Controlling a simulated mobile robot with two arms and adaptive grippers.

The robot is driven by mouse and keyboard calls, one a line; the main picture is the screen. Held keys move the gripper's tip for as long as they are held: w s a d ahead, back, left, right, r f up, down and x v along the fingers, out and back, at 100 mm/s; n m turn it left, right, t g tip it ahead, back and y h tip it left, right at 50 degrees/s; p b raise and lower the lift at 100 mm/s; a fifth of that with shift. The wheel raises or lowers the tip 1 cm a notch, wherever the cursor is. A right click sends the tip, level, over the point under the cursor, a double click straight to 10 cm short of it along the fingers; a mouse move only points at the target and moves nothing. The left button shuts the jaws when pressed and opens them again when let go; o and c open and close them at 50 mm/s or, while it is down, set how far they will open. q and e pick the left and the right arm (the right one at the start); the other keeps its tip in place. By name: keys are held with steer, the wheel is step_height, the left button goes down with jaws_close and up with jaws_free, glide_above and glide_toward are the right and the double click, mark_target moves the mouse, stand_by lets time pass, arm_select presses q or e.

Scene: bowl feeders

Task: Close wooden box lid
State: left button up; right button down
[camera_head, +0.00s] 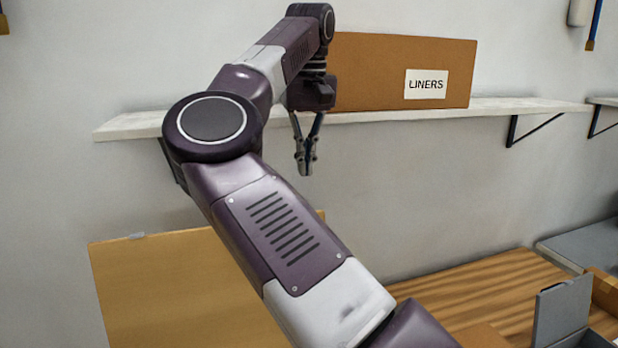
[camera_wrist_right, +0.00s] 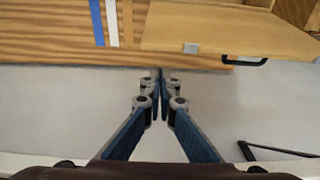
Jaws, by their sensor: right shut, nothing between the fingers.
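The wooden box's lid (camera_head: 165,290) is a tan panel standing raised at the lower left of the head view, with a small metal clasp (camera_head: 137,236) on its top edge. My arm covers its right part, and the box body below is out of frame. In the right wrist view the tan panel (camera_wrist_right: 225,25) is at the upper right, with the clasp (camera_wrist_right: 190,47) and a dark handle-like part (camera_wrist_right: 245,61) at its edge. My right gripper (camera_head: 305,172) points down above and beyond the lid, shut, empty and apart from it; its fingertips (camera_wrist_right: 160,76) meet. My left gripper is not in view.
A wall shelf (camera_head: 500,110) carries a cardboard LINERS box (camera_head: 370,72), close behind my right gripper. A striped wooden table (camera_head: 480,295) is at the lower right, with an open grey box (camera_head: 562,312). Bare wall lies between shelf and table.

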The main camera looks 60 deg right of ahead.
arm_select(q)
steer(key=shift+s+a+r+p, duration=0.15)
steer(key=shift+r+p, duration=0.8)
steer(key=shift+p, duration=0.05)
arm_select(e)
step_height(320, 180, down, 9)
steer(key=shift+w, duration=0.15)
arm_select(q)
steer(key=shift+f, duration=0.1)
arm_select(e)
steer(key=shift+d+f, duration=0.1)
